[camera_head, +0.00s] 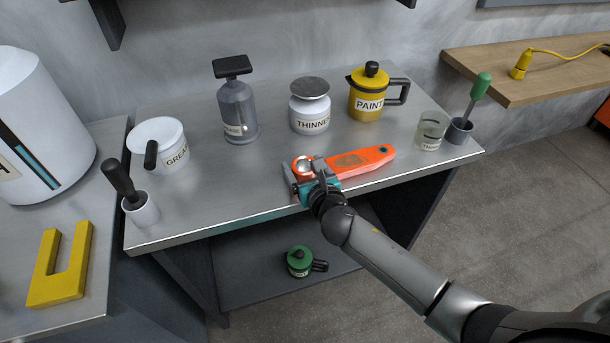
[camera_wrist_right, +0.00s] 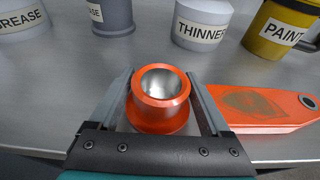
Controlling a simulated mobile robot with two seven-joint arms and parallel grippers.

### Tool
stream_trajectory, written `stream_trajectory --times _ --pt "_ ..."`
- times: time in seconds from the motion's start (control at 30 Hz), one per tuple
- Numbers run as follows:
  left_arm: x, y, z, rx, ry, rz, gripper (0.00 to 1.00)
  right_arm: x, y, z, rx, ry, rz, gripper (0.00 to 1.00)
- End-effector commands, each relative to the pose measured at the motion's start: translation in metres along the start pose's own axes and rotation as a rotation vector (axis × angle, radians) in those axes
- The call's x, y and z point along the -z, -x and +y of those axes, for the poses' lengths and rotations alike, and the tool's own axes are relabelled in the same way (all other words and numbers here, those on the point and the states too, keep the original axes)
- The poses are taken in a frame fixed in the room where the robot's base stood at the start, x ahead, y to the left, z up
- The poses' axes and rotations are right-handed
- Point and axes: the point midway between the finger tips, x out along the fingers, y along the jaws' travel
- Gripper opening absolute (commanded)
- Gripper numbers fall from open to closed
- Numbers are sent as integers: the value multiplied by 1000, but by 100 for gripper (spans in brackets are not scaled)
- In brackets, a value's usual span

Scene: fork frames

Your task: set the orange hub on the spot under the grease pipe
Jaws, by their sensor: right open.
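The orange hub (camera_wrist_right: 160,115) is a flanged ring with a bright metal bore, standing upright on the metal bench. In the head view the hub (camera_head: 303,166) shows near the bench's front edge, partly hidden by my gripper. My right gripper (camera_wrist_right: 162,92) is open, with one finger on each side of the hub; I cannot tell whether they touch it. The gripper also shows in the head view (camera_head: 305,177). A grey pump can (camera_head: 238,112) and a white pot (camera_head: 170,160) carry grease labels; I cannot make out a grease pipe. My left gripper is out of view.
A flat orange bar (camera_head: 360,160) lies right of the hub. A thinner jar (camera_head: 310,108), yellow paint pot (camera_head: 367,98), glass (camera_head: 431,132) and brush cups stand around. A white tank (camera_head: 40,125) and yellow U-shaped block (camera_head: 55,280) are left. Bare bench lies left of the hub.

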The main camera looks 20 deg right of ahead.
Motion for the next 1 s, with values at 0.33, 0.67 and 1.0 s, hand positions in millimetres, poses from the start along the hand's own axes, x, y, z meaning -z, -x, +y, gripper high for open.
stream_trajectory --times 0.33,0.67,1.0 --pt "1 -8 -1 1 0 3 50 0 -23 0 0 0 0 81" --pt "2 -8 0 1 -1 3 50 0 -23 0 0 0 1 60" --pt "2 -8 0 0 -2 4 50 1 -23 0 1 0 1 22"
